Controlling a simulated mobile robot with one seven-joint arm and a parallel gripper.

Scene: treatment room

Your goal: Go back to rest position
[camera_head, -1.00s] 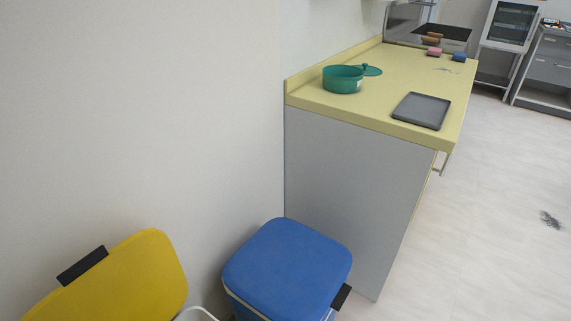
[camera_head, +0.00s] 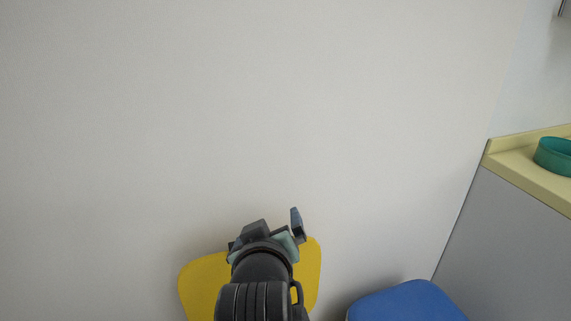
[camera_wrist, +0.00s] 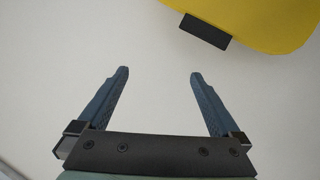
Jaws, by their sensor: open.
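My gripper (camera_wrist: 157,75) is open and empty in the wrist view, its two blue fingers spread apart with only a plain pale surface between them. In the head view my gripper (camera_head: 272,222) is at the bottom centre, in front of the yellow bin lid (camera_head: 205,280) and the white wall. The yellow lid with its black tab also shows in the wrist view (camera_wrist: 270,20), at the top right, apart from the fingers.
A blue bin lid (camera_head: 408,303) is at the bottom right. A counter with a pale yellow top (camera_head: 510,165) and grey side stands at the right, with a green pot (camera_head: 553,158) on it, cut by the frame edge. The white wall (camera_head: 250,110) fills the background.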

